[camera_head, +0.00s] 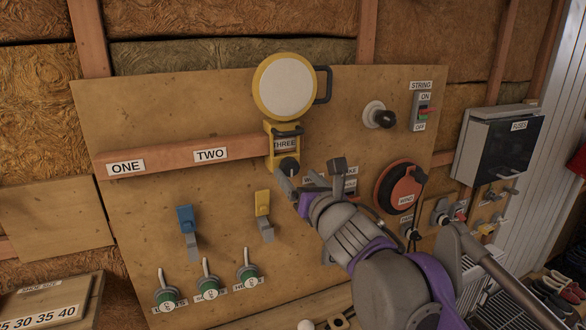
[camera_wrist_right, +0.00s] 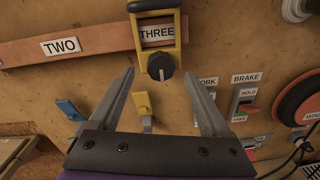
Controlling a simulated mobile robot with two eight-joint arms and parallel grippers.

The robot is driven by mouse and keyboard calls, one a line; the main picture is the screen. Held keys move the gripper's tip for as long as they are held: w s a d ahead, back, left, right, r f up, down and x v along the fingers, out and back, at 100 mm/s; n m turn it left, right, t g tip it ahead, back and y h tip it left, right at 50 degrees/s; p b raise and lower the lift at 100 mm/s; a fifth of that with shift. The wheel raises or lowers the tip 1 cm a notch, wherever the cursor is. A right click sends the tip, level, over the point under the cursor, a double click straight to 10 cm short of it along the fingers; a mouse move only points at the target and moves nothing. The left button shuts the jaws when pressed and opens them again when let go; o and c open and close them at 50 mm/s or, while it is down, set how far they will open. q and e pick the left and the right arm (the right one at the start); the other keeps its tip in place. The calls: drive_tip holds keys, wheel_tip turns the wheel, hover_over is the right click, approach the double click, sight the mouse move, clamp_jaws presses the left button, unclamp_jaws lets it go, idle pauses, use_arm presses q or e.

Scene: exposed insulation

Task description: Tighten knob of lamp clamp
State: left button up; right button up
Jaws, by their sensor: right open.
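The yellow lamp (camera_head: 284,86) with a round white face is fixed by its yellow clamp (camera_head: 270,150) to the wooden rail at the label THREE. The clamp's dark round knob (camera_head: 289,166) sits at its lower end, with a pale pointer mark upright in the wrist view. My right gripper (camera_head: 311,172) is open and empty just below and right of the knob in the head view. In the wrist view its fingers (camera_wrist_right: 160,77) stand apart on either side, with the knob (camera_wrist_right: 160,66) between and beyond their tips. Contact is not visible. My left gripper is not in view.
The rail (camera_head: 180,153) with ONE and TWO runs left of the clamp. Blue (camera_head: 187,220) and yellow (camera_head: 263,204) switches sit below. A red-orange reel (camera_head: 399,187), a black knob (camera_head: 380,116) and a fuse box (camera_head: 497,145) are to the right.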

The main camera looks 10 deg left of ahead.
sight(291, 168)
drive_tip(key=shift+x, duration=1.9)
clamp_jaws()
